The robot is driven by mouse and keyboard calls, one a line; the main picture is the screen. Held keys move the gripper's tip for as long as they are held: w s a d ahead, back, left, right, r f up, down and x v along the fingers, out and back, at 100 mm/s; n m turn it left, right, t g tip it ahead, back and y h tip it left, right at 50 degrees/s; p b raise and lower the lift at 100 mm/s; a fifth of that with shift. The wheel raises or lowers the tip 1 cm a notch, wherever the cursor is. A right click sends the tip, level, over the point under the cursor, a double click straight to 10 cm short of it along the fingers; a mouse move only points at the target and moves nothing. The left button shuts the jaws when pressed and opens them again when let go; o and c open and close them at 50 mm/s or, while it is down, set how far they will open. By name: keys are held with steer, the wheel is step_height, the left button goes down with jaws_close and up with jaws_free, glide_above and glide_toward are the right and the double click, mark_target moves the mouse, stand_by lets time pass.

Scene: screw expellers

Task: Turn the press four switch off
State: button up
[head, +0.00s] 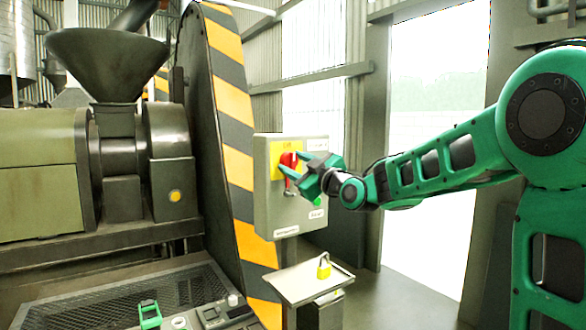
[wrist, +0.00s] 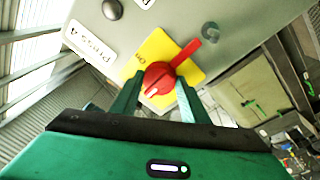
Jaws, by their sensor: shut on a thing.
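The press four switch is a red rotary knob with a lever, on a yellow plate (head: 276,147) on the front of a grey control box (head: 284,217). In the wrist view the red knob (wrist: 158,78) sits between my fingertips, and its lever points up and right. A label (wrist: 90,42) reading like "Press 4" and a small "ON" mark are beside it. My gripper (head: 292,166) is shut on the knob; it also shows in the wrist view (wrist: 158,88). In the head view my fingers partly cover the switch.
A small tray stand (head: 298,288) with a yellow padlock (head: 323,269) stands below the box. A striped yellow-black guard (head: 234,103) and the press (head: 118,150) are to the left. A bright doorway opens behind my arm.

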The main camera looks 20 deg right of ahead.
steer(key=shift+f, duration=0.25)
steer(key=o, duration=0.9)
steer(key=shift+o, duration=0.7)
steer(key=shift+r, duration=0.1)
steer(key=v, duration=1)
steer(key=shift+s+d, duration=0.2)
steer(key=shift+s, duration=0.1)
steer(key=shift+f, duration=0.25)
